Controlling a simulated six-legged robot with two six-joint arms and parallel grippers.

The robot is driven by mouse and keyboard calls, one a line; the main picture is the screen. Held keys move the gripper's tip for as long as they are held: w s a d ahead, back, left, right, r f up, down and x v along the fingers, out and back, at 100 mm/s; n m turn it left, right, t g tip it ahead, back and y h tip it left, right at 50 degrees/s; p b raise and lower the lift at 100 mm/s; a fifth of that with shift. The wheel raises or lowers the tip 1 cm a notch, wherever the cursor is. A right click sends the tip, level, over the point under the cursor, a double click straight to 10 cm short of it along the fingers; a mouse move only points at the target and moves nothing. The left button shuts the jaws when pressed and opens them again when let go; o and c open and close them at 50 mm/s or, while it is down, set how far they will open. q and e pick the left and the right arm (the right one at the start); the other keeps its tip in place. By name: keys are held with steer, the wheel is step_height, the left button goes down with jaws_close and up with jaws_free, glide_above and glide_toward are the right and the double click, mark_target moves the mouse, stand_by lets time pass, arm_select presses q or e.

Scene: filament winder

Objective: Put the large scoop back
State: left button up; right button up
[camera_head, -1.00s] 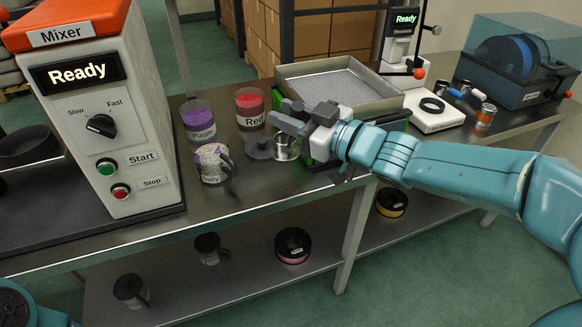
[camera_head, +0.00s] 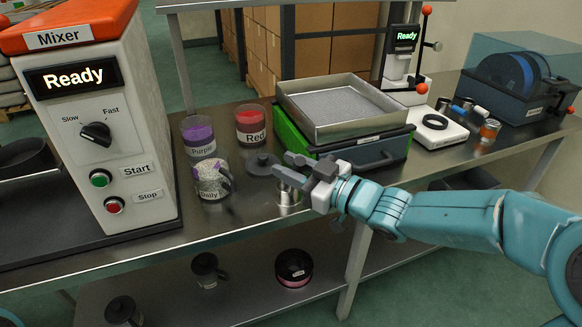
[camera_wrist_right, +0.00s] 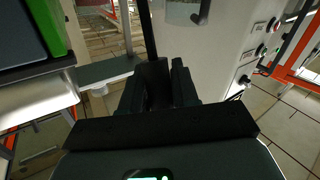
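The large scoop (camera_head: 288,193) is a shiny metal cup at the bench's front edge in the head view. My right gripper (camera_head: 290,166) is just above it and appears shut on its handle. In the right wrist view a dark piece, seemingly the handle (camera_wrist_right: 153,80), sits between the fingers. The scoop's cup is hidden in that view. Whether the cup touches the bench is hard to tell. My left gripper is out of view.
The Daily jar (camera_head: 211,180), Purple jar (camera_head: 198,135) and Red jar (camera_head: 250,124) stand left. A metal tray (camera_head: 345,105) on a green-and-dark case (camera_head: 372,155) stands right. The mixer (camera_head: 100,120) is far left.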

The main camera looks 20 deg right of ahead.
steer(key=o, duration=0.4)
steer(key=shift+c, duration=0.2)
steer(key=shift+r+p, duration=0.3)
steer(key=p+v, duration=0.1)
steer(key=v, duration=1.1)
steer(key=shift+f, duration=0.15)
